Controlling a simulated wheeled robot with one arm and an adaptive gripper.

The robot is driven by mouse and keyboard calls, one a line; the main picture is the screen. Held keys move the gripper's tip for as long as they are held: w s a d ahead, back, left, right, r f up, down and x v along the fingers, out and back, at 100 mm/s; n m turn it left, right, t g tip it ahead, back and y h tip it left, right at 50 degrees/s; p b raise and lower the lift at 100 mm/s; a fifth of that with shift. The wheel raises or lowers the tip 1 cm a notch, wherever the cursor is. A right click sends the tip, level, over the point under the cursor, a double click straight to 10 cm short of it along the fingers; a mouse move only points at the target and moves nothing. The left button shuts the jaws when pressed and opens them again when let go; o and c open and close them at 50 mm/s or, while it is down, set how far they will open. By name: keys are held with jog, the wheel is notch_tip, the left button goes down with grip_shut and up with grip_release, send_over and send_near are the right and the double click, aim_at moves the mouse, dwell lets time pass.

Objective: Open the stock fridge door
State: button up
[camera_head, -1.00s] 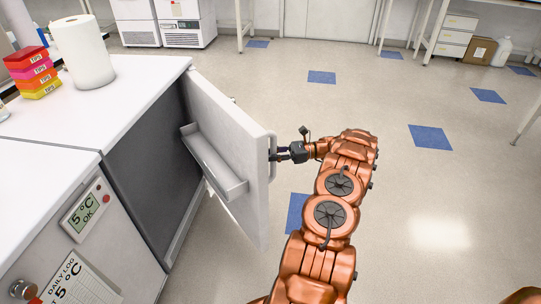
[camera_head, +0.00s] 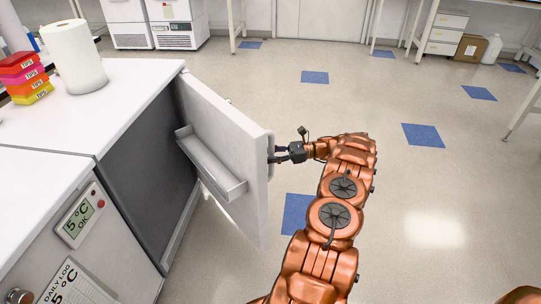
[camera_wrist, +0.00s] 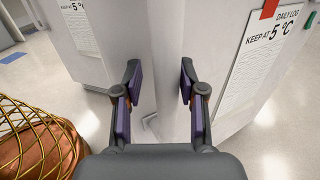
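In the wrist view, my gripper's two fingers (camera_wrist: 160,88) stand apart on either side of a pale vertical surface. Whether they touch it is unclear.
A paper roll (camera_head: 75,57) and stacked tip boxes (camera_head: 25,78) stand on the white counter (camera_head: 125,95). Open floor (camera_head: 420,190) lies to the right of the door. A cardboard box (camera_head: 470,47) and a white jug (camera_head: 491,50) stand far back right.

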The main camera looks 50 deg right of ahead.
aim_at(270, 133)
jog(key=shift+o, duration=0.4)
jog(key=shift+w+a, duration=0.1)
jog(key=shift+w, duration=0.1)
jog(key=shift+r, duration=0.15)
notch_tip(270, 133, up, 10)
jog(key=shift+f, duration=0.1)
